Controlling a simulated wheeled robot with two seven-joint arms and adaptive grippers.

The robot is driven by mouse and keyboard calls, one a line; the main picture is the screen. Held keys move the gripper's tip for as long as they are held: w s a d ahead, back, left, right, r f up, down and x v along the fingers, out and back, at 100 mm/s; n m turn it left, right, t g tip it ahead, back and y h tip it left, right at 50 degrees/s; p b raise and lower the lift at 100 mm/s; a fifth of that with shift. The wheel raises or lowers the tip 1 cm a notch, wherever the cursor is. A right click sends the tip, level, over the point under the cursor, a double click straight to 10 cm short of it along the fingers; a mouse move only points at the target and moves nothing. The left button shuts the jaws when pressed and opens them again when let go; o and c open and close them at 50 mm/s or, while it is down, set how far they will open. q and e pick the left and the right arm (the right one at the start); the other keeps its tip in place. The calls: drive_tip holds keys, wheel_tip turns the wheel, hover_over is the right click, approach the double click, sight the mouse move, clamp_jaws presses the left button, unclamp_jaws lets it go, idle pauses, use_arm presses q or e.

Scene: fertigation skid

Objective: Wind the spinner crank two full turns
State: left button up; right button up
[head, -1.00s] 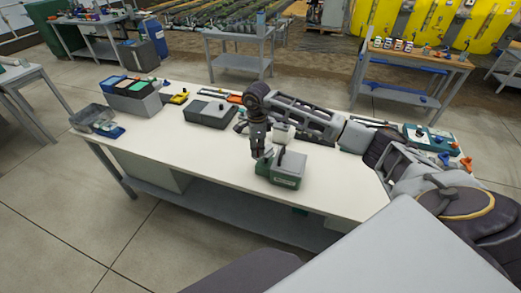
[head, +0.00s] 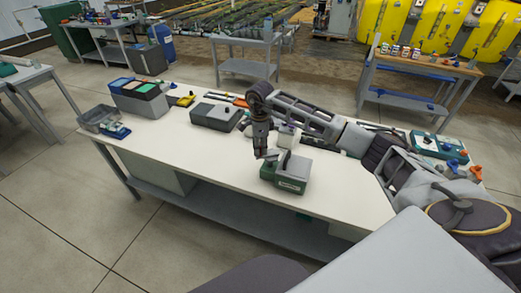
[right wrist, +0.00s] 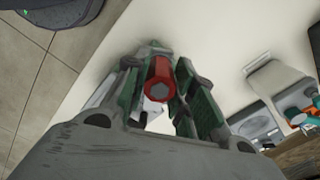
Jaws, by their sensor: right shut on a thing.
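The spinner (head: 287,176), a green and grey box with a label on its front, stands on the white worktable (head: 215,160) near its front edge. My right gripper (head: 267,154) reaches down at the spinner's upper left side. In the right wrist view, a red knob with a grey hexagonal centre, the crank handle (right wrist: 159,91), sits between the green fingers of my right gripper (right wrist: 162,92), which are shut on it. The crank arm is mostly hidden by the gripper. My left gripper is not in view.
A dark grey case (head: 216,117) and a box with coloured compartments (head: 139,98) stand on the left of the table, with a grey bin (head: 101,119) at its end. A green tray (head: 437,144) lies at the right. The table front is clear left of the spinner.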

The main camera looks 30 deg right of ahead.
drive_tip(key=shift+o, duration=0.2)
drive_tip(key=shift+w+d, duration=0.15)
drive_tip(key=shift+d, duration=0.15)
drive_tip(key=shift+w+d+f+b, duration=0.25)
drive_tip(key=shift+w+d+b, duration=0.3)
drive_tip(key=shift+w, duration=0.35)
drive_tip(key=shift+c, duration=0.3)
drive_tip(key=shift+w+d, duration=0.1)
drive_tip(key=shift+d, duration=0.1)
drive_tip(key=shift+o, duration=0.3)
drive_tip(key=shift+w+d, duration=0.35)
drive_tip(key=shift+d, duration=0.45)
drive_tip(key=shift+r, duration=0.1)
drive_tip(key=shift+d+b, duration=0.1)
drive_tip(key=shift+b, duration=0.2)
drive_tip(key=shift+w+d+r, duration=0.15)
drive_tip(key=shift+w+d, duration=0.05)
drive_tip(key=shift+d, duration=0.65)
drive_tip(key=shift+c, duration=0.2)
